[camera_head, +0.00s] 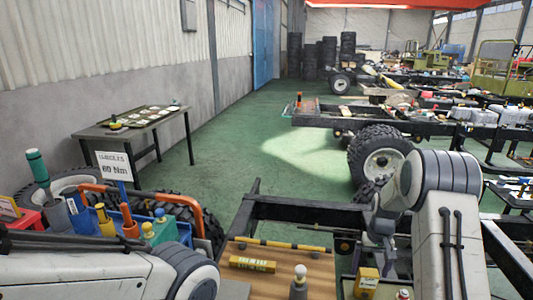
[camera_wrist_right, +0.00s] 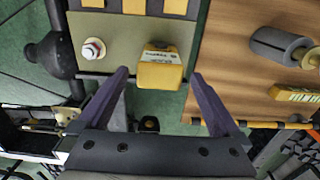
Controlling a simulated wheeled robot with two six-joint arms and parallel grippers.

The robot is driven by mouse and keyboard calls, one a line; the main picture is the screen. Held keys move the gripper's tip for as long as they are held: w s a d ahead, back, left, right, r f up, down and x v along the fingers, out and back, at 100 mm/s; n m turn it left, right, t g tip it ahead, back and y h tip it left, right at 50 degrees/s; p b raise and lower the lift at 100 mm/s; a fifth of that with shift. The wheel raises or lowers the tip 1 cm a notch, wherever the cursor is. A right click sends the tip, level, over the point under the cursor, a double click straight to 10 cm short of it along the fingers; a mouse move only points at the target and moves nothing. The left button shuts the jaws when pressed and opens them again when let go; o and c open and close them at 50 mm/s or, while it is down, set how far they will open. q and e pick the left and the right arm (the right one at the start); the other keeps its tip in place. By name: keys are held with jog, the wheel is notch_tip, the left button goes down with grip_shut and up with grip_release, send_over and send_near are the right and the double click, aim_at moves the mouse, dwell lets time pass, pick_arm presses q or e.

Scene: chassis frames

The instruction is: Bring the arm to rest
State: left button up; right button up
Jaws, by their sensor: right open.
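My right arm comes in from the right in the head view, bent at a grey joint. Its gripper (camera_head: 380,245) points down over the black chassis frame (camera_head: 310,212). In the right wrist view the gripper (camera_wrist_right: 160,80) shows two purple fingers, spread apart. A yellow box (camera_wrist_right: 160,72) lies beyond the fingertips, on an olive panel (camera_wrist_right: 120,35); I see no grip on it. The same box also shows in the head view (camera_head: 367,281). My left arm lies across the lower left of the head view; its gripper is out of view.
A wooden board (camera_head: 270,285) holds a yellow block (camera_head: 252,264) and a grey roller with a pale knob (camera_head: 299,283). A blue tool bin (camera_head: 120,222) stands left. A side table (camera_head: 110,130) stands by the wall. Green floor (camera_head: 265,140) is clear beyond.

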aim_at(366, 283)
notch_tip(366, 283, down, 7)
jog(key=shift+r+p, duration=0.1)
jog(key=shift+p, duration=0.3)
jog(key=shift+r+b, duration=0.3)
jog(key=shift+r, duration=1)
